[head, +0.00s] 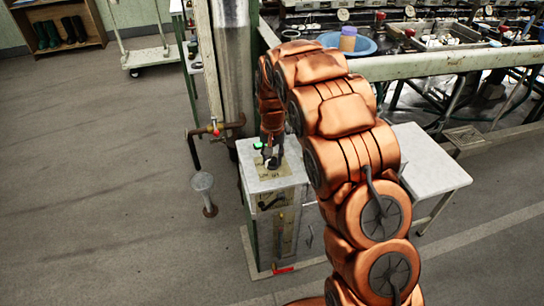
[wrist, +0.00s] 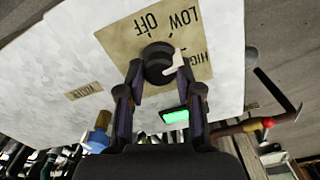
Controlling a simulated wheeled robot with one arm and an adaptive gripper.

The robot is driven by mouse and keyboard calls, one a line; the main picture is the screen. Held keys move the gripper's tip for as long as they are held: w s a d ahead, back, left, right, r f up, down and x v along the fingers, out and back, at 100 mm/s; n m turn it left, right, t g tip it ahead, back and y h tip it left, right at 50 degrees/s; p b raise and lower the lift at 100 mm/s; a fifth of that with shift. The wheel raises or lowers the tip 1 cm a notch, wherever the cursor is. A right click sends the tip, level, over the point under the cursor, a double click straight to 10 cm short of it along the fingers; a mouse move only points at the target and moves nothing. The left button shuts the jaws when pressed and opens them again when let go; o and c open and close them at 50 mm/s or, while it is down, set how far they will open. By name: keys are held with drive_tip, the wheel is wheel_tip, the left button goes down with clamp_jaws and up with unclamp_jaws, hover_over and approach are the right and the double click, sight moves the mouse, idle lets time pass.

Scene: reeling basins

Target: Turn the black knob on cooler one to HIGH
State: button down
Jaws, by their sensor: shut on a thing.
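The black knob (wrist: 156,58) sits on a tan plate (wrist: 128,36) marked OFF, LOW and HIGH in the wrist view. Its white pointer (wrist: 178,60) slants up and right, between LOW and HIGH and close to the HIGH lettering. My gripper (wrist: 160,82) is shut on the knob, with one finger on each side. In the head view my gripper (head: 271,160) reaches down onto the plate on top of a pale cabinet (head: 284,182), which appears to be the cooler. The knob is mostly hidden there. I cannot read a cooler number.
A lit green indicator (wrist: 176,116) is beside the plate, and a smaller label (wrist: 84,91) lies to the left. A pipe with a red-handled valve (head: 214,130) stands left of the cabinet. A white table (head: 425,160) stands at its right. Floor at left is mostly clear.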

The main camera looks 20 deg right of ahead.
sight(273, 159)
drive_tip(key=shift+m, duration=0.6)
drive_tip(key=c, duration=0.8)
unclamp_jaws()
drive_tip(key=shift+o, duration=0.2)
wheel_tip(273, 159, up, 12)
idle(0.3)
